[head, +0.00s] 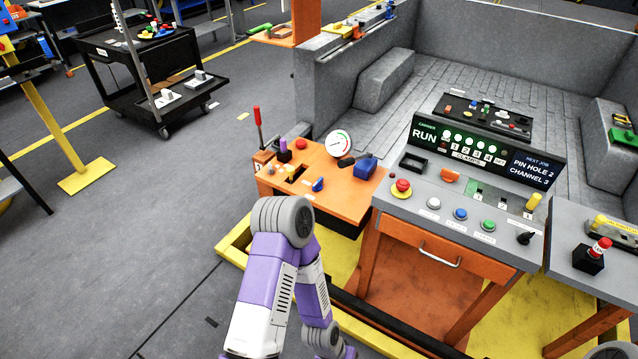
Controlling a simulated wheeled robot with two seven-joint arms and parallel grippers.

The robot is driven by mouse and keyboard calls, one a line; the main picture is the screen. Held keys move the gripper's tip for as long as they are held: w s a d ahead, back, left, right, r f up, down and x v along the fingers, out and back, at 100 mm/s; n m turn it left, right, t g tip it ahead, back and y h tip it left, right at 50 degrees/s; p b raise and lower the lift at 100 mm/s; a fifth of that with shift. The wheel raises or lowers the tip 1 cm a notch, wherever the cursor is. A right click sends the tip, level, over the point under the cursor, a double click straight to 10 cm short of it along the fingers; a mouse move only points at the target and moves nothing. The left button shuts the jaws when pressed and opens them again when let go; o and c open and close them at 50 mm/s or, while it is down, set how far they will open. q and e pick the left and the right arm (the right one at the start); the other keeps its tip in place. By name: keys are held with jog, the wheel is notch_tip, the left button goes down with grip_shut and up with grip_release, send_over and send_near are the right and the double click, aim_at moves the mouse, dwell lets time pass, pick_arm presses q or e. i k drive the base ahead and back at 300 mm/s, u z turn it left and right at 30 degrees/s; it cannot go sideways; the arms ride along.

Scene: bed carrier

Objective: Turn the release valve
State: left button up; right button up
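The orange side table (345,208) at the centre carries several controls. A small blue knob or handle (318,185) stands near its front edge and may be the release valve; no readable label confirms this. A blue block (365,168) with a black handle sits at its right, and a white round gauge (339,144) stands behind. A red-handled upright lever (258,117) is at its left corner. My purple and white arm rises from the bottom, bent just in front of this table; its gripper is not visible. Neither gripper shows in the picture.
Right of the table stands a grey console (450,215) with a red stop button (401,188), coloured buttons and a RUN display (485,150). A yellow floor frame (238,245) surrounds the bases. A black cart (150,60) stands back left.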

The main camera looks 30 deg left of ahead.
aim_at(318, 186)
jog(key=u, duration=0.35)
jog(key=k, duration=0.45)
jog(key=u, duration=1.1)
jog(key=i, duration=0.35)
jog(key=z, duration=0.25)
